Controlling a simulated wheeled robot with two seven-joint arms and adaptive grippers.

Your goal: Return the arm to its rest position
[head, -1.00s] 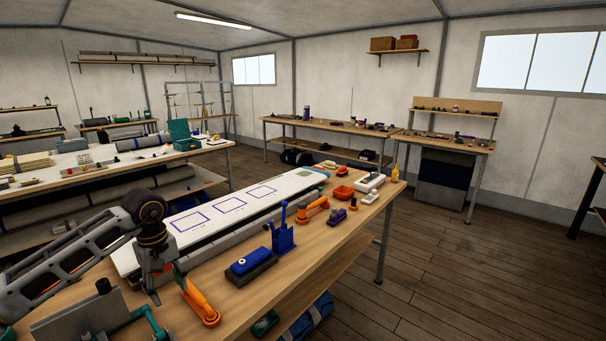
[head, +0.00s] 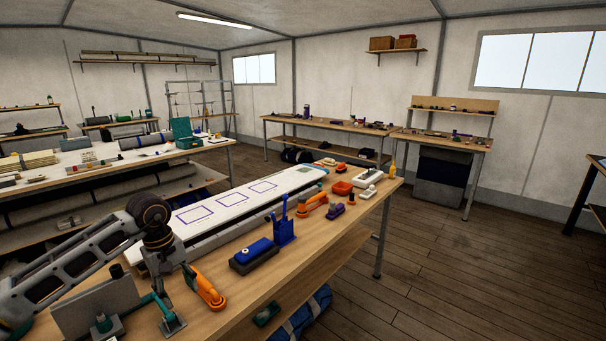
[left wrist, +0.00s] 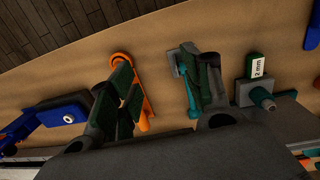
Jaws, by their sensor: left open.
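My left arm comes in from the left of the head view. Its gripper (head: 165,270) points down over the near end of the wooden bench (head: 225,300). In the left wrist view the gripper's two dark fingers (left wrist: 165,92) stand wide apart, with nothing between them but bare bench top. An orange tool (head: 205,288) lies close beside the gripper; in the wrist view it (left wrist: 143,90) shows partly behind one finger. A teal tool with a square foot (head: 172,322) is near the other finger. My right gripper is not in view.
A blue-topped block (head: 253,252) and a blue upright holder (head: 284,226) stand farther along the bench. A long white board (head: 235,205) with purple outlines runs along its far side. A grey plate (head: 95,302) stands at near left. Floor (head: 440,270) at right is clear.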

